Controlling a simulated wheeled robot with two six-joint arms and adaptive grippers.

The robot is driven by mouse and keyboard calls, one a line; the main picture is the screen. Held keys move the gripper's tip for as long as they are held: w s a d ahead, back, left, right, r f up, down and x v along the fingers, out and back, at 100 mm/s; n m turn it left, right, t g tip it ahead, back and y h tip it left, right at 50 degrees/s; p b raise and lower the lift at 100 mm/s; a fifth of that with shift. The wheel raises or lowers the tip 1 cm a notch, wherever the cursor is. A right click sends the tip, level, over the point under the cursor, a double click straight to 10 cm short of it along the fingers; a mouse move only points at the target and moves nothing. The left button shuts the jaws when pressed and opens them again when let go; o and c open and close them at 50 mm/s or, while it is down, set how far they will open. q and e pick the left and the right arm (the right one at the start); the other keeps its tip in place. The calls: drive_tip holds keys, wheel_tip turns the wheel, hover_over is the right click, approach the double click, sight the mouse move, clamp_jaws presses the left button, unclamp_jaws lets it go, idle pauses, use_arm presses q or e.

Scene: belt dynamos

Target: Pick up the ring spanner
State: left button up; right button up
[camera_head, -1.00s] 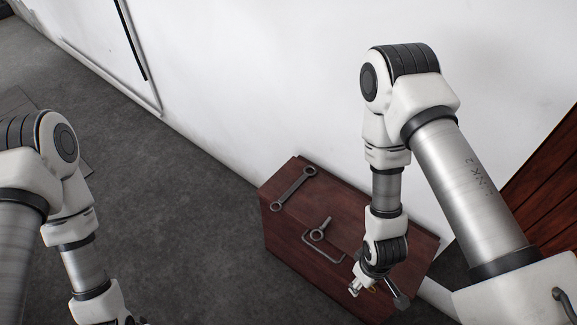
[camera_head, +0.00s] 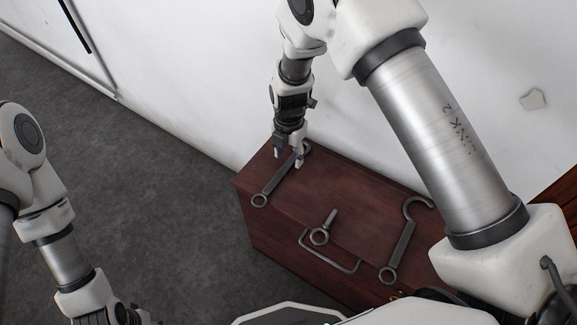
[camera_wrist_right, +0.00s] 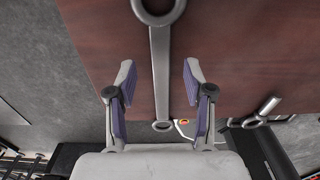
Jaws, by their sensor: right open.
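The ring spanner (camera_head: 274,187), a grey bar with a ring at each end, lies flat near the left edge of the dark red wooden chest top (camera_head: 345,195). My right gripper (camera_head: 287,158) points down over its far part and hides some of it. In the right wrist view the shaft of the spanner (camera_wrist_right: 160,70) runs between the two open fingers (camera_wrist_right: 158,78), with a gap on each side. My left arm shows at the lower left, but its fingers are out of the picture.
An eyebolt (camera_head: 321,235) lies mid-chest, beside a bent wire handle (camera_head: 330,262). A hook spanner (camera_head: 399,249) lies to the right. The white wall (camera_head: 190,70) stands close behind the chest. Grey floor (camera_head: 130,160) is clear on the left.

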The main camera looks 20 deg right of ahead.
drive_tip(key=shift+f, duration=0.95)
drive_tip(key=shift+r, duration=0.15)
drive_tip(key=shift+c, duration=1.4)
clamp_jaws()
